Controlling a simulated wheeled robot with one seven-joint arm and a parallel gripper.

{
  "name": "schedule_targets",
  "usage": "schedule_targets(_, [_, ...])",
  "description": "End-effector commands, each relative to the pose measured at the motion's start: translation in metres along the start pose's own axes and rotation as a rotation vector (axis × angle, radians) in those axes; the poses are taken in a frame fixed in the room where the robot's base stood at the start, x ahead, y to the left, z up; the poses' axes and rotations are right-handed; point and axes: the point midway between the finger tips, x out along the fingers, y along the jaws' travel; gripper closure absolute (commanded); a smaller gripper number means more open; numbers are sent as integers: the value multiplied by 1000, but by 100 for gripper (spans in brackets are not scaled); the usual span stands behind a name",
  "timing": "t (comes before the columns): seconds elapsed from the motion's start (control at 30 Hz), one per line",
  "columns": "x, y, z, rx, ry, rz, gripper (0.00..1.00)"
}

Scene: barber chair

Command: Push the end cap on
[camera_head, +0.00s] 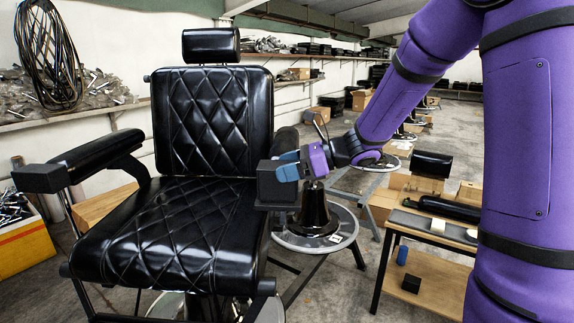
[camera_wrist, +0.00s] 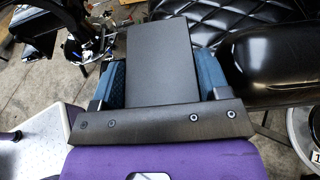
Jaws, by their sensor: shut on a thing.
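My gripper (camera_head: 288,168) has blue fingers and comes in from the right, beside the chair's seat. It is shut on the end cap (camera_head: 274,184), a black block that also shows between the fingers in the wrist view (camera_wrist: 162,65). The black armrest on the right (camera_head: 287,140) shows only partly behind the gripper and cap. In the wrist view a rounded black padded piece, seemingly that armrest (camera_wrist: 270,62), lies just right of the right finger. Whether the cap touches it cannot be told. The left armrest (camera_head: 97,152) carries a similar black block (camera_head: 40,178) at its front.
The black quilted chair seat (camera_head: 175,225) lies left of the cap. A round metal base (camera_head: 330,245) with a black cone (camera_head: 316,210) stands behind my gripper. A low bench (camera_head: 432,229) with loose parts is at the right. Shelves line the wall.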

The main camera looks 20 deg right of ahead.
Motion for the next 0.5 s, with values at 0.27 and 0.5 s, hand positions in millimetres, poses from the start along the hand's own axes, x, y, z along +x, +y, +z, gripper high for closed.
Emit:
schedule_targets(0.27, [2, 0, -6, 0, 0, 1, 59])
schedule_targets(0.5, [3, 0, -10, 0, 0, 0, 29])
